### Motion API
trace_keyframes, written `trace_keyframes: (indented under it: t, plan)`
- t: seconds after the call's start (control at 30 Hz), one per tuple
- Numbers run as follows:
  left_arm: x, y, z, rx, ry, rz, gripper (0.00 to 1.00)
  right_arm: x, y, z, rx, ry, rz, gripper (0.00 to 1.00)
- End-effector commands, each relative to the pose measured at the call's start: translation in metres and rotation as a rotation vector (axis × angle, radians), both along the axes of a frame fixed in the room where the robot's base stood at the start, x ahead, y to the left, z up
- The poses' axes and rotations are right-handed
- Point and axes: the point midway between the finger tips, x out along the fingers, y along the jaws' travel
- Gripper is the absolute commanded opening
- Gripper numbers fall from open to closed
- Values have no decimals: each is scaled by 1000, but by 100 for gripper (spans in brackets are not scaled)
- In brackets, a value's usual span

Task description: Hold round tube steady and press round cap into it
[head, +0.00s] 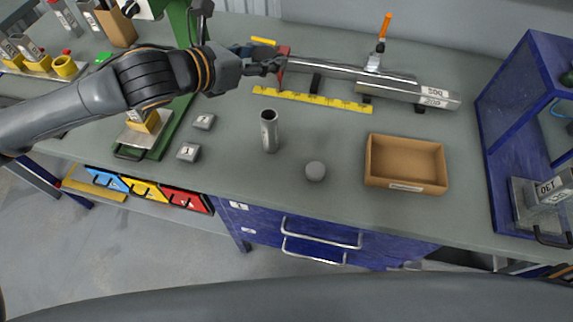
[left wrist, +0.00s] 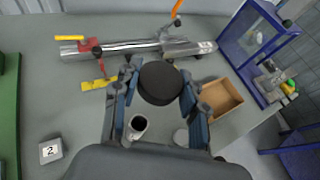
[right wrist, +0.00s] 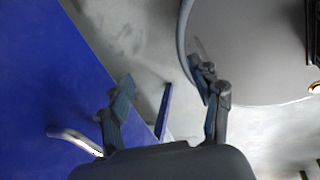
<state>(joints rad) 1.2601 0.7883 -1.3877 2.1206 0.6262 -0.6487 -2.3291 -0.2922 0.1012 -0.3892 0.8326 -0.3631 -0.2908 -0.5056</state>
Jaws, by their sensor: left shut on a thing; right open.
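A round metal tube (head: 269,131) stands upright on the bench, its open dark mouth up. It also shows in the left wrist view (left wrist: 137,126). A grey round disc (head: 316,171) lies flat to its right, also in the left wrist view (left wrist: 181,137). My left gripper (head: 272,66) is above the bench, behind the tube in the head view. It is shut on a dark round disc (left wrist: 160,83), which hides what lies beneath it. I cannot tell which disc is the round cap. My right gripper (right wrist: 168,96) is open and empty, beside the blue drawer unit.
An open cardboard box (head: 405,164) stands right of the grey disc. A yellow ruler strip (head: 312,99) and a long metal profile (head: 345,71) lie behind. Small grey blocks (head: 189,152) sit left of the tube. A blue frame (head: 490,110) bounds the right side.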

Motion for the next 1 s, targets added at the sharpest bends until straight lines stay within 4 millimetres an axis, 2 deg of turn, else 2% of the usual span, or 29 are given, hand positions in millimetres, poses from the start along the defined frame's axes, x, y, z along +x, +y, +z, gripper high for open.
trace_keyframes:
  t: [0.03,0.1,0.3,0.47,0.6,0.67,0.8,1.0]
  plan:
    - [0,0,0,0,0,0,18,17,13,9,-39,-45,173,64]
    - [0,0,0,0,0,0,18,37,32,22,-111,-111,428,64]
    - [0,0,0,0,0,0,18,89,92,72,-378,-327,1101,64]
    - [0,0,0,0,0,0,18,119,147,126,-672,-518,1569,64]
    - [0,0,0,0,0,0,18,135,197,182,-1002,-687,1904,64]
    - [0,0,0,0,0,0,18,138,219,209,-1166,-754,2018,64]
    - [0,0,0,0,0,0,18,143,261,279,-1611,-894,2184,64]
    - [0,0,0,0,0,0,18,168,271,364,-2080,-1042,2108,64]
